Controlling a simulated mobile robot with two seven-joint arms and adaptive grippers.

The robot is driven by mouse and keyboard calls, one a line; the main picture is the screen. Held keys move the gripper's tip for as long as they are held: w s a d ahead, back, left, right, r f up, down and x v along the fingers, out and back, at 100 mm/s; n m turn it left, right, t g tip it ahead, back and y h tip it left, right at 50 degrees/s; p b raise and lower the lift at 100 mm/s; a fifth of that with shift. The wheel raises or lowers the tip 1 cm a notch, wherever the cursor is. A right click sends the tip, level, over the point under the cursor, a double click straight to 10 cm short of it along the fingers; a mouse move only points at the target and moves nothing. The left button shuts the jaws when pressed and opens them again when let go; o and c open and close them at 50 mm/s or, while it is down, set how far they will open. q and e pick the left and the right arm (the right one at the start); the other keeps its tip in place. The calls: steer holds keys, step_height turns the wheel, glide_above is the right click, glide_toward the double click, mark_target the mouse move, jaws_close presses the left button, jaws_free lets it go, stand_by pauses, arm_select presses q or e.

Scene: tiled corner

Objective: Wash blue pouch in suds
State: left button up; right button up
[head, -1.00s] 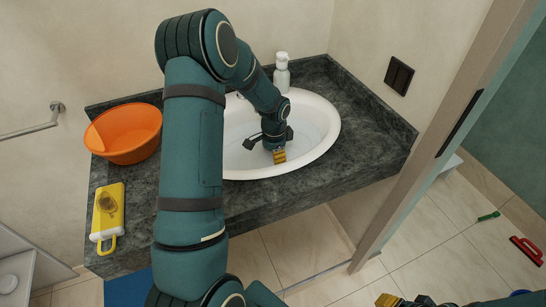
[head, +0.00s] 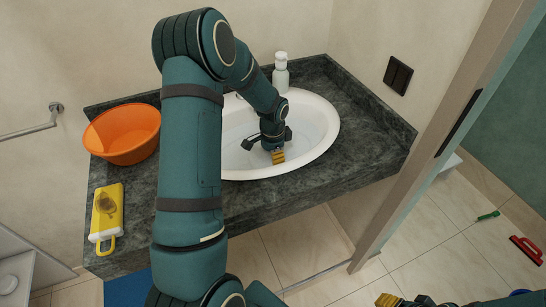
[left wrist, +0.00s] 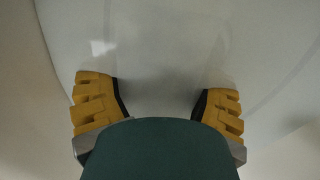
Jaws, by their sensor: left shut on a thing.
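The white oval basin (head: 331,125) in the dark counter holds what looks like pale water. I cannot make out foam on it. My left gripper (head: 277,157) reaches down into the basin. In the left wrist view its yellow fingers (left wrist: 160,108) stand apart, and the near part between them is covered by a dark green shape. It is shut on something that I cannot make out. I see no blue pouch in either view. My right gripper (head: 390,300) is partly in view at the bottom edge, low and away from the counter.
A white pump bottle (head: 281,70) is behind the basin. A door frame (head: 440,140) rises at right. A red tool (head: 527,248) and a green brush (head: 488,216) lie on the floor.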

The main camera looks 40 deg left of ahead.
arm_select(q)
steer(key=shift+w+d, duration=0.2)
steer(key=shift+w, duration=0.05)
steer(key=shift+s+a, duration=0.1)
steer(key=shift+s, duration=0.05)
steer(key=shift+s+a, duration=0.1)
steer(key=shift+s, duration=0.15)
stand_by(0.3)
steer(key=shift+w+d, duration=0.2)
steer(key=shift+w, duration=0.2)
steer(key=shift+s+a, duration=0.1)
steer(key=shift+s, duration=0.1)
steer(key=shift+s+a, duration=0.1)
steer(key=shift+s, duration=0.1)
stand_by(0.3)
